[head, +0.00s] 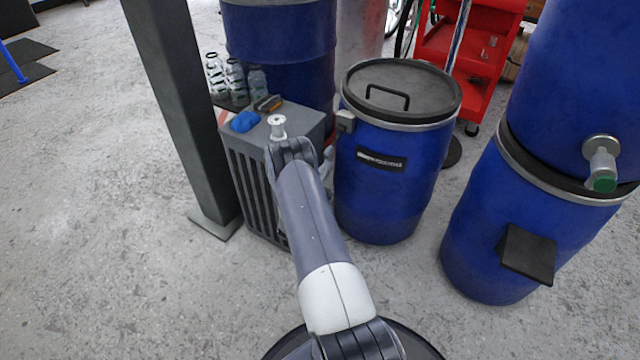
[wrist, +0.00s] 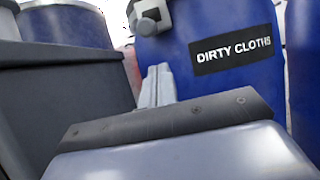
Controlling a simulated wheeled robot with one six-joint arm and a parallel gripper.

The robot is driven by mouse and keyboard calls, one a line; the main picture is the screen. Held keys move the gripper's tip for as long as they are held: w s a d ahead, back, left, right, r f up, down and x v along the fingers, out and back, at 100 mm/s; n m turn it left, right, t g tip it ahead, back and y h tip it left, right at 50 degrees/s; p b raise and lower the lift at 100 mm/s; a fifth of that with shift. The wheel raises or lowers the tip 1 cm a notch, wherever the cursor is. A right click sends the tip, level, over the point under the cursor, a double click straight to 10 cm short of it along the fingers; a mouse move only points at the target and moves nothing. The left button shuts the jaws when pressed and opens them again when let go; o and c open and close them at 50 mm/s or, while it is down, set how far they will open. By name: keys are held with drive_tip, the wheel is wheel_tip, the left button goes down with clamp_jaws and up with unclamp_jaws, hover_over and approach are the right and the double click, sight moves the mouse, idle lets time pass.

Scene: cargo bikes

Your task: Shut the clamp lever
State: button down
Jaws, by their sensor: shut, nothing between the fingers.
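The blue drum (head: 390,190) has a dark lid held by a metal band, and its label reads "DIRTY CLOTHS" in the wrist view (wrist: 233,52). A grey clamp (head: 345,121) sits at the left of its rim. The clamp also shows at the top of the wrist view (wrist: 150,16), cut by the frame edge. How its lever stands is hard to make out. My gripper (wrist: 158,82) is shut and empty, pointing at the drum below the clamp, apparently apart from it. In the head view my arm mostly hides the gripper.
A grey slatted box (head: 250,165) stands left of the drum, with blue cloth (head: 244,121) and a brush (head: 268,103) on top. A dark post (head: 175,90) is further left. Stacked blue drums (head: 490,240) stand right.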

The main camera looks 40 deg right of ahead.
drive_tip(key=shift+s+a+r, duration=0.1)
drive_tip(key=shift+r, duration=0.5)
drive_tip(key=shift+s+a+r, duration=0.1)
drive_tip(key=shift+r, duration=0.5)
drive_tip(key=shift+r, duration=0.1)
